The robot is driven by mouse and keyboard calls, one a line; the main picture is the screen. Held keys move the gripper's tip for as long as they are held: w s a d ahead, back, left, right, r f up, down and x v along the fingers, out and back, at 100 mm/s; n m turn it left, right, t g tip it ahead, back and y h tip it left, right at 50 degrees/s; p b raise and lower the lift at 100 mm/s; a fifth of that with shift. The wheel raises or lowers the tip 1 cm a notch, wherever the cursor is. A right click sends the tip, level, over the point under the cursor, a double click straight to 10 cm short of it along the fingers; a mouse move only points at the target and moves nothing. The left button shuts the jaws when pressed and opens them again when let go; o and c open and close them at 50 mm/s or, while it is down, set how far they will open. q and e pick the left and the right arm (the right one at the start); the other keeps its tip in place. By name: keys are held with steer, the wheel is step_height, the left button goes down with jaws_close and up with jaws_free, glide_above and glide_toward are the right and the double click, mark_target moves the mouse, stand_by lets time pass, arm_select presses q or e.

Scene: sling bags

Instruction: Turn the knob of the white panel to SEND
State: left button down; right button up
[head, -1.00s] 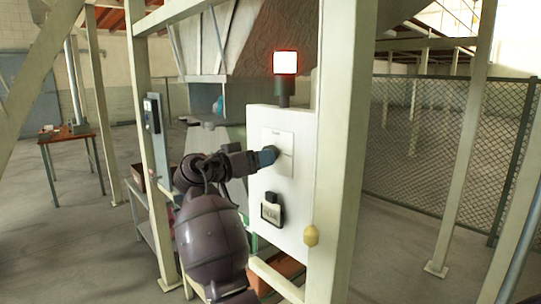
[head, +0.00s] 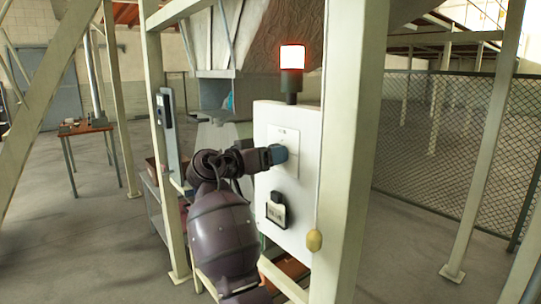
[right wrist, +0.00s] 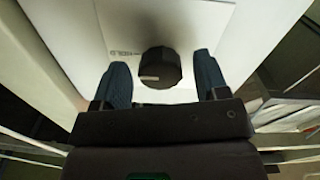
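The white panel (head: 292,225) is mounted on a pale post frame and carries a lighter plate on its front. The dark round knob (right wrist: 161,67) sits on that plate in the right wrist view, with a pale mark on its left side. Lettering that looks like HOLD shows beside the knob; a SEND label cannot be read. My right gripper (right wrist: 162,82) is open, with one blue finger on each side of the knob and gaps between. In the head view the right gripper (head: 277,154) is at the plate and hides the knob. My left gripper is not in view.
A lit red-white lamp (head: 292,58) stands on top of the panel. A chain-link fence (head: 440,150) stands at the right.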

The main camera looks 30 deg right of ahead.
steer(key=c, duration=0.8)
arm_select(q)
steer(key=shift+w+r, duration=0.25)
arm_select(e)
steer(key=shift+c, duration=0.2)
arm_select(q)
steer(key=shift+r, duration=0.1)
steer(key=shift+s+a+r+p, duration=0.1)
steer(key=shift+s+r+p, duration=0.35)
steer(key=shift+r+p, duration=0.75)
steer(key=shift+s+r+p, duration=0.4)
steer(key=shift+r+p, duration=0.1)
steer(key=shift+p, duration=1.25)
arm_select(e)
steer(key=shift+s+r+n, duration=0.1)
steer(key=shift+r+n, duration=0.05)
steer(key=shift+n, duration=4.25)
steer(key=shift+r+n, duration=0.1)
steer(key=shift+n, duration=4.3)
